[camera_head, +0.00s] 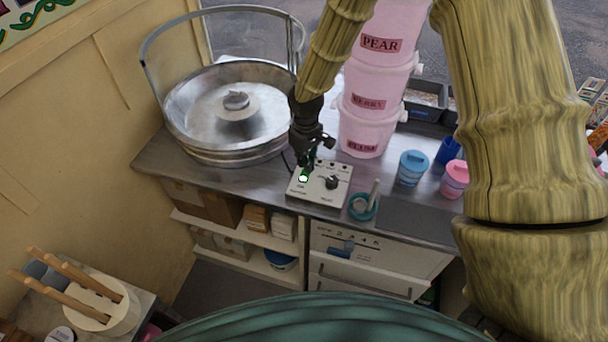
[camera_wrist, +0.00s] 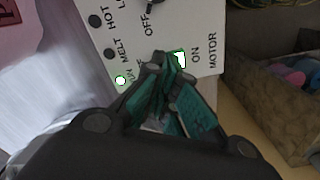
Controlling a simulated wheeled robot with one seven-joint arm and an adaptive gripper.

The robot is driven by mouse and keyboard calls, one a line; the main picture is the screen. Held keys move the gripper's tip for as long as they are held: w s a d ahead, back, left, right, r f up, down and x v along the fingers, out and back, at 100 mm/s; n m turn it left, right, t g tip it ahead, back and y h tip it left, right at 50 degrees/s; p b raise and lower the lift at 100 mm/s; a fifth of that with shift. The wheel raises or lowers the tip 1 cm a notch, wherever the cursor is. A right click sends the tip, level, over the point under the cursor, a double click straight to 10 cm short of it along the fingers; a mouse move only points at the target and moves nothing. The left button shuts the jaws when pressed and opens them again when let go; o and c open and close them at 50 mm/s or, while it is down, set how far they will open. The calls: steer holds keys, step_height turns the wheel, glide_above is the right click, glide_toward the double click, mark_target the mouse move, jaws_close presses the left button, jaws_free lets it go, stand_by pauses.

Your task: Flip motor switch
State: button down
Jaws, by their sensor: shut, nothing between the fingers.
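The white control box (camera_head: 320,184) sits on the metal counter beside the candy floss machine's bowl (camera_head: 232,105). The motor switch (camera_head: 303,178) glows green on its left side; in the wrist view the lit switch (camera_wrist: 179,59) lies by the words ON and MOTOR. My gripper (camera_head: 304,168) reaches down over the box. In the wrist view its green-padded fingers (camera_wrist: 165,78) are shut and empty, with the tips right beside the switch and covering part of it. I cannot tell whether they touch it. A black knob (camera_head: 332,182) is on the box's right side.
Stacked pink tubs (camera_head: 366,120) stand just behind the box. A small teal pot (camera_head: 362,207) stands close to its right. The bowl's metal rail rises at the left.

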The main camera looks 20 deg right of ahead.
steer(key=shift+f+b, duration=0.6)
steer(key=shift+f, duration=0.6)
stand_by(1.4)
steer(key=shift+r, duration=0.1)
steer(key=shift+r+p, duration=2.55)
steer(key=shift+r, duration=0.85)
